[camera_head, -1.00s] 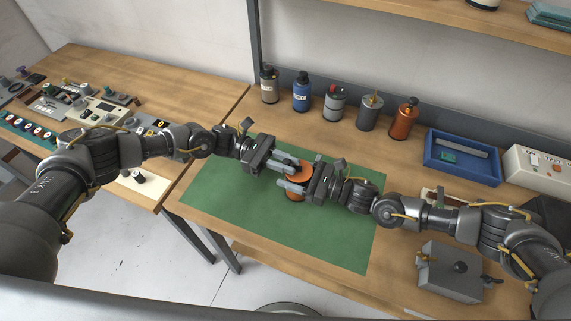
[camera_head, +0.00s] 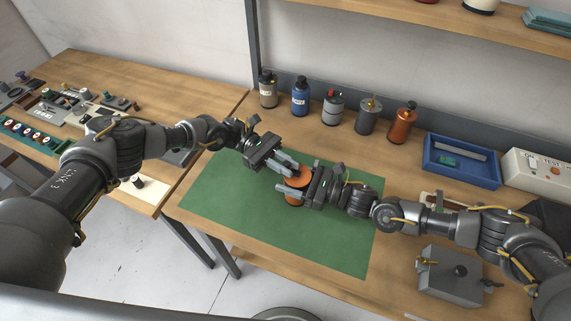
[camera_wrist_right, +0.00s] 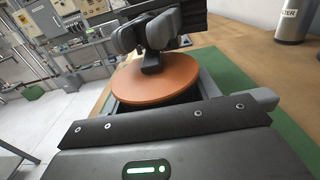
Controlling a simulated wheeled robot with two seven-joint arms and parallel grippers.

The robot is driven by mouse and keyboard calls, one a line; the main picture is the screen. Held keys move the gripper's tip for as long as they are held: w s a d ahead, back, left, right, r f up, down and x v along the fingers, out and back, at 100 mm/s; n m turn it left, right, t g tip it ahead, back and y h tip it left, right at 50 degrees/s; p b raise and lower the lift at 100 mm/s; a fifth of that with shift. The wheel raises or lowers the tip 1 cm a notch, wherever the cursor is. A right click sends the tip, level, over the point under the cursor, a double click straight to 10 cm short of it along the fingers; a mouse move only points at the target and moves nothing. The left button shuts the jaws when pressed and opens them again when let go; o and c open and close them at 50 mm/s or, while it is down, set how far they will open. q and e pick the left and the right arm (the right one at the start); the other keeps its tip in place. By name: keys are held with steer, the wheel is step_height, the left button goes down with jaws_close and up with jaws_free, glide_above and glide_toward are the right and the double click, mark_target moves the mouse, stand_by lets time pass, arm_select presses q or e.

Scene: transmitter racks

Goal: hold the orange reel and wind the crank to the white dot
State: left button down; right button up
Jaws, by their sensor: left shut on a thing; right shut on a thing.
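The orange reel (camera_head: 297,184) stands on the green mat (camera_head: 225,203), between my two grippers. In the right wrist view its round orange top (camera_wrist_right: 155,78) fills the middle. My right gripper (camera_head: 290,193) is shut on the reel from the right side. My left gripper (camera_head: 290,168) reaches in from the upper left and is shut at the reel's top; in the right wrist view its fingers (camera_wrist_right: 150,40) close on a small dark part above the orange disc, which looks like the crank. The crank is mostly hidden by the fingers. I cannot make out the white dot.
Several bottles and cans stand in a row at the back, with an orange can (camera_head: 403,123) at its right end. A blue tray (camera_head: 460,180) and a grey box (camera_head: 449,283) lie to the right. The mat's left and front parts are clear.

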arm_select(q)
steer(key=c, duration=1.6)
jaws_free()
arm_select(e)
steer(key=shift+s+a, duration=0.1)
steer(key=shift+s, duration=0.1)
arm_select(q)
steer(key=shift+o, duration=1.1)
arm_select(e)
steer(key=shift+w, duration=0.1)
arm_select(q)
steer(key=v, duration=1.2)
arm_select(e)
steer(key=shift+w, duration=0.1)
steer(key=o, duration=1.3)
steer(key=shift+o, duration=0.2)
